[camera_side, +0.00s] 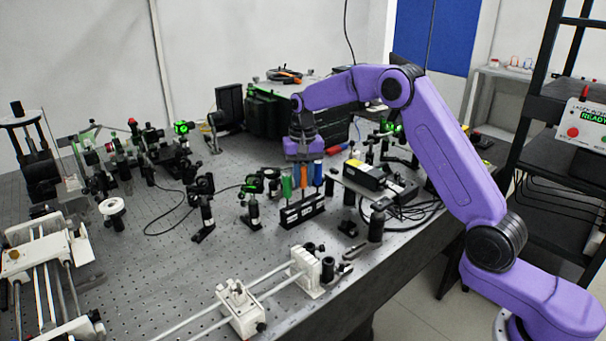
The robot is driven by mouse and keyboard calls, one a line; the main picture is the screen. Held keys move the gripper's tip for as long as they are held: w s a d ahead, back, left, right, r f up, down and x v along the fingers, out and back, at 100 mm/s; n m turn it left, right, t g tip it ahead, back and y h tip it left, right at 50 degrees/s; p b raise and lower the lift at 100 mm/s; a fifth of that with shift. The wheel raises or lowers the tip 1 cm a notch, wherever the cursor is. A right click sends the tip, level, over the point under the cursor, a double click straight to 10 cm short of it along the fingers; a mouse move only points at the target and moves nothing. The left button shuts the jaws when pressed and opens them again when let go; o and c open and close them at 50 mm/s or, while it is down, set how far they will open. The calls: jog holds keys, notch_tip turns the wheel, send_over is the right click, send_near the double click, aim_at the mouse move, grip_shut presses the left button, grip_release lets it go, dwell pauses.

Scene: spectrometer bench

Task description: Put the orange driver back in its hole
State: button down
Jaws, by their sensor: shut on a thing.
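The black driver rack (302,211) stands on the bench near the middle of the side view, with upright coloured handles over it. The orange driver (296,175) is upright, between a green-handled driver (287,187) and a blue-handled one (309,174). My gripper (304,158) points down just above these handles and is shut on the orange driver's top. The fingers are small and partly merge with the handles. I cannot tell whether the orange driver's tip is in a hole or above it.
A red-orange handle (318,173) stands right of the blue one. A yellow-and-black box (374,178) with cables is to the right. Optics posts (254,207) stand close on the left. A white rail carriage (241,310) is in front. Some bare bench (215,260) lies front left.

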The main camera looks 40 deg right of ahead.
jog(key=shift+f, duration=0.45)
jog(key=c, duration=0.9)
grip_release()
jog(key=shift+o, duration=0.2)
notch_tip(320, 180, up, 10)
jog(key=shift+r, duration=0.2)
jog(key=s+a+f+n, duration=0.1)
jog(key=s+a+f, duration=0.1)
jog(key=s+a, duration=0.8)
jog(key=shift+s+a, duration=0.2)
jog(key=shift+s, duration=0.65)
